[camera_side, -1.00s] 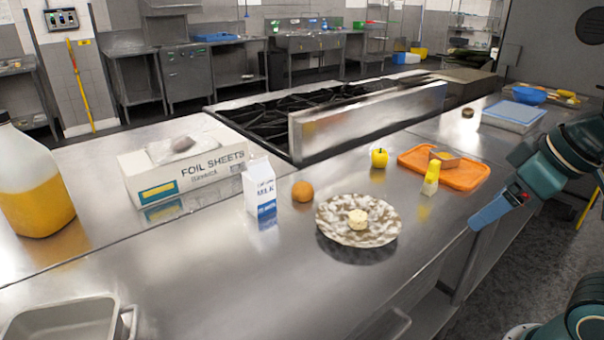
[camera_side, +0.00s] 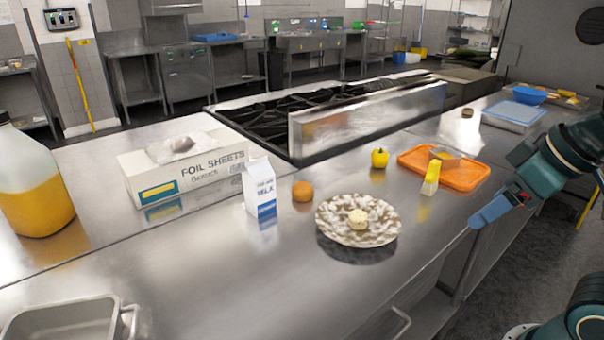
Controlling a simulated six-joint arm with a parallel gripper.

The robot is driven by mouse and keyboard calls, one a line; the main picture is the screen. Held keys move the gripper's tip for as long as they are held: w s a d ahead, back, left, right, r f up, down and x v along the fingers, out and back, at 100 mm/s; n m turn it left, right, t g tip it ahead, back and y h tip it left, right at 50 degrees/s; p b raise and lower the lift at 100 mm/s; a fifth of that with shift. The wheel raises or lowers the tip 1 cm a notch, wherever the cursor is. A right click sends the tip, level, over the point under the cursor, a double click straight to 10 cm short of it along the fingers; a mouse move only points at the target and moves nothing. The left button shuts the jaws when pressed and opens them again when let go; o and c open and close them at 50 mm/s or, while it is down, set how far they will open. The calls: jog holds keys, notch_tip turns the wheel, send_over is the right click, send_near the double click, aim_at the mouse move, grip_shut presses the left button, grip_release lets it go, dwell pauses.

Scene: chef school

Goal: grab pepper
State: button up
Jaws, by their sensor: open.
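A small yellow pepper (camera_side: 379,158) with a dark stem stands on the steel counter, left of the orange cutting board (camera_side: 459,176). My gripper (camera_side: 482,218) is at the right, by the counter's front edge, to the right of and nearer the camera than the pepper. It is open and well apart from the pepper. Its fingers are seen side-on, so the gap between them is hidden. Nothing shows held in it.
A yellow-topped shaker (camera_side: 430,178) stands at the board's left edge. A patterned plate (camera_side: 335,230) with a pale piece on it, an orange ball-shaped item (camera_side: 302,191) and a milk carton (camera_side: 259,188) are left of my gripper. The stove (camera_side: 370,118) rises behind the pepper.

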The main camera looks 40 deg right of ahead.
jog(key=w+d+r, duration=0.2)
jog(key=w+d, duration=0.1)
jog(key=w, duration=0.5)
jog(key=w+d+r+n, duration=0.1)
jog(key=w+d, duration=0.2)
jog(key=w, duration=0.5)
jog(key=w+d+r, duration=0.2)
jog(key=w+d, duration=0.2)
jog(key=w, duration=0.3)
jog(key=n+y, duration=0.1)
send_near(384, 152)
jog(key=s+r, duration=0.1)
jog(key=s, duration=0.1)
jog(key=shift+w+d+r+t, duration=0.25)
jog(key=shift+d+t, duration=0.1)
jog(key=shift+t, duration=0.05)
jog(key=shift+x, duration=4.35)
